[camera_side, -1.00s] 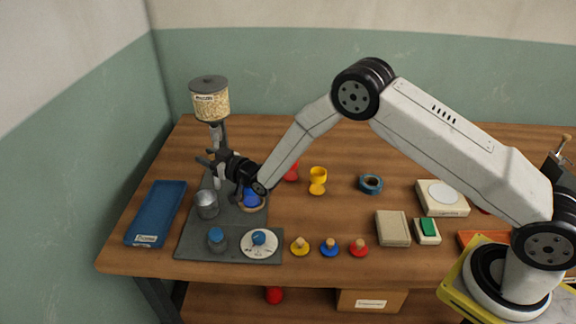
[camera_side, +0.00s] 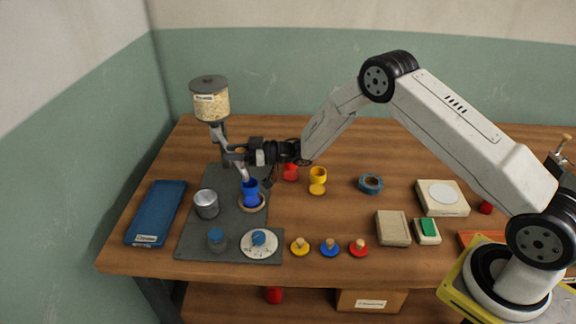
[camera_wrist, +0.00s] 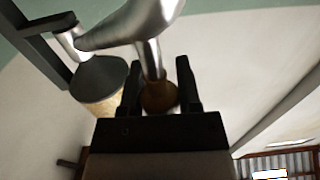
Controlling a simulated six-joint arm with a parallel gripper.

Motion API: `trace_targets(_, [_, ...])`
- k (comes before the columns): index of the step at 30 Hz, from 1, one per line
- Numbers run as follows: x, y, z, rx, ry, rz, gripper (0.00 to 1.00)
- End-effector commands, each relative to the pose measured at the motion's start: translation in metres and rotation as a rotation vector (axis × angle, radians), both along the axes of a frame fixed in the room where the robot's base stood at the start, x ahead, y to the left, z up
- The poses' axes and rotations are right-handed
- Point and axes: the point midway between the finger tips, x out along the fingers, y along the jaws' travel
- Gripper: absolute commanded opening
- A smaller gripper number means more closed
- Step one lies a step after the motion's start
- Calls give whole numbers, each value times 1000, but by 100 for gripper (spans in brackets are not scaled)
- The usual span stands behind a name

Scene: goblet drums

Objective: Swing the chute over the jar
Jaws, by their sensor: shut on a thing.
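The silver chute (camera_side: 244,174) hangs below the grain hopper (camera_side: 211,100) at the back left and slopes down to the right. Its lower end is over or close to the blue goblet (camera_side: 251,188), which stands upright in a tan ring. My gripper (camera_side: 236,155) reaches in from the right at the chute. In the wrist view my gripper (camera_wrist: 158,80) is shut on a brown knob (camera_wrist: 160,98) joined to the shiny chute (camera_wrist: 135,22). A grey metal jar-like can (camera_side: 206,204) stands left of the chute's end. My gripper hides part of the chute in the side view.
A yellow goblet (camera_side: 318,180) and red goblet (camera_side: 291,172) stand to the right.

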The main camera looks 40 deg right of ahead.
Motion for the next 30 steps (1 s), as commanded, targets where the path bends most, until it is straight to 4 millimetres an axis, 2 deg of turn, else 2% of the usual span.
trace_targets(7, [-1, -9, 1, 0, -3, 65, 0])
trace_targets(22, [-1, -11, 1, 1, -4, 80, 0])
trace_targets(23, [-1, -11, 1, 1, -4, 80, 46])
trace_targets(24, [-1, -11, 1, 1, -4, 79, 59])
trace_targets(26, [-1, -11, 1, 0, -3, 80, 77])
trace_targets(30, [-1, -11, 1, 1, -2, 80, 77])
